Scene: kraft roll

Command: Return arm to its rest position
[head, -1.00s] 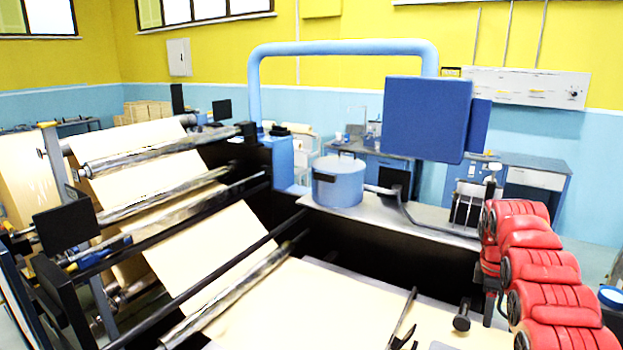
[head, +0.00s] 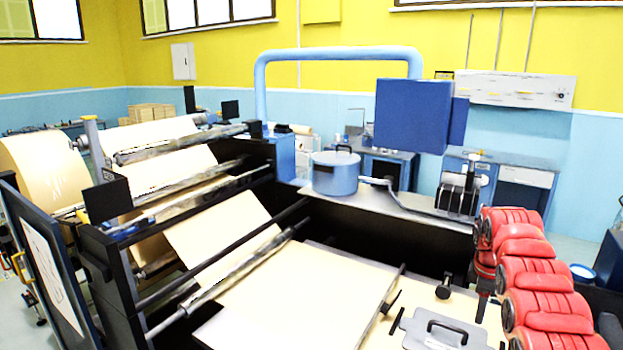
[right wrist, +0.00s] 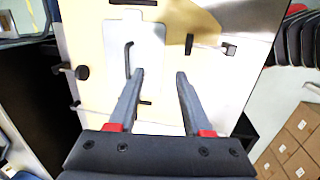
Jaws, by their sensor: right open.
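My right gripper (right wrist: 160,74) shows in the right wrist view. Its two dark fingers with red bases are apart, with nothing between them. Beyond the fingertips lies a light grey plate with a handle (right wrist: 148,42) on the tan machine bed. The same plate (head: 418,340) lies at the bottom of the head view. I cannot make out either gripper clearly in the head view. My left gripper is not in view.
The kraft paper web (head: 280,300) runs over rollers on the left. A blue pot (head: 335,175) and blue box (head: 411,114) stand at the back. Cardboard boxes (right wrist: 292,140) stand at right in the wrist view.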

